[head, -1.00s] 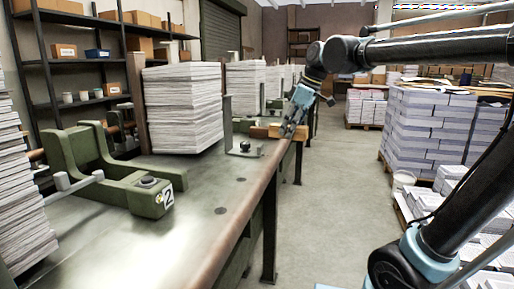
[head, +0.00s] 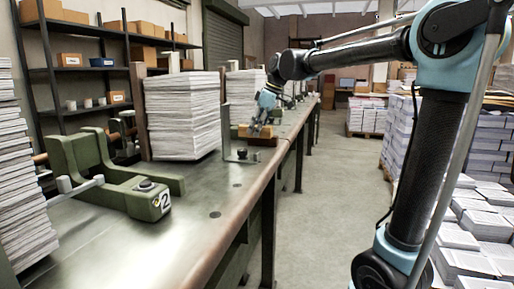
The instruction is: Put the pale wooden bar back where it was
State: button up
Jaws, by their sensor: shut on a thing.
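The pale wooden bar (head: 246,130) is a small tan piece at the right edge of the long workbench (head: 212,215), just beyond an upright metal bracket (head: 228,130). My gripper (head: 261,126) reaches down over it from above and is shut on it. The fingertips are small and partly merge with the bar, so the exact grip is hard to see. A darker brown wooden piece (head: 262,141) shows directly under the bar. I cannot tell whether the bar touches it or hangs slightly above.
A tall paper stack (head: 182,115) stands on the bench left of the bracket. A green clamp-like fixture marked 2 (head: 120,195) lies nearer. The aisle floor (head: 325,215) right of the bench is clear. Paper piles (head: 470,215) stand at the right.

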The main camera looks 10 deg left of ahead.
aim_at(269, 127)
jog(key=shift+f, duration=3)
jog(key=shift+f, duration=0.1)
jog(key=o, duration=1.1)
jog(key=shift+c, duration=0.2)
jog(key=v, duration=1.2)
